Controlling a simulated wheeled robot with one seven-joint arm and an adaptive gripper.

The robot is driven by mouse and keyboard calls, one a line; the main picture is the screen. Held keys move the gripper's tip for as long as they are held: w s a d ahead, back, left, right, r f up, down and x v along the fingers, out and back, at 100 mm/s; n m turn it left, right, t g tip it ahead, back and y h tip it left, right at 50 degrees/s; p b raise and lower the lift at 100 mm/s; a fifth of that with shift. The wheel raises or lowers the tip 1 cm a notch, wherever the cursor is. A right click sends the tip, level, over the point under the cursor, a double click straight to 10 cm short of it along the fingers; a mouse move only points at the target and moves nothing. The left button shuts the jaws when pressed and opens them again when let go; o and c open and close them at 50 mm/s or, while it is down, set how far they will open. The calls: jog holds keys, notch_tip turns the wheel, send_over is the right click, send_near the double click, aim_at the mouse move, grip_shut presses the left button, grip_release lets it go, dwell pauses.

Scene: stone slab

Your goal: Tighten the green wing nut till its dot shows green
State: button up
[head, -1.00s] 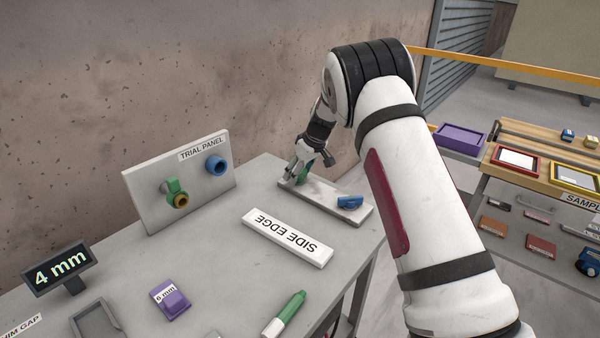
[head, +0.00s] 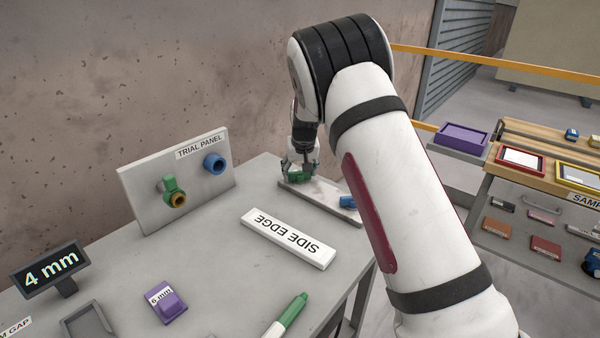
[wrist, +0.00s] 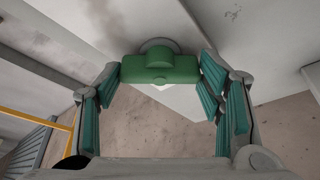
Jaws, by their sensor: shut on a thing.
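The green wing nut (wrist: 160,69) sits on the pale stone slab (head: 322,202), near the slab's left end. My gripper (head: 298,172) points down over it from above. In the wrist view my gripper (wrist: 160,88) has its two teal-padded fingers at the two ends of the nut's wings, shut on it. A round grey base shows behind the nut. In the head view the fingers partly cover the nut. A blue wing nut (head: 348,202) sits at the slab's right end, partly hidden by my arm.
The trial panel (head: 180,178) stands left of the slab, with green and blue fittings. The white "SIDE EDGE" block (head: 288,240) lies in front. A purple block (head: 166,302), a green-white marker (head: 286,318) and a "4 mm" display (head: 50,268) are nearer. The wall stands close behind.

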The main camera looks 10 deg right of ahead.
jog(key=shift+m, duration=0.3)
jog(key=o, duration=1.1)
jog(key=shift+o, duration=0.2)
jog(key=shift+r, duration=0.1)
jog(key=v, duration=1.1)
jog(key=shift+s+r, duration=0.15)
jog(key=shift+r, duration=0.25)
jog(key=shift+a, duration=0.1)
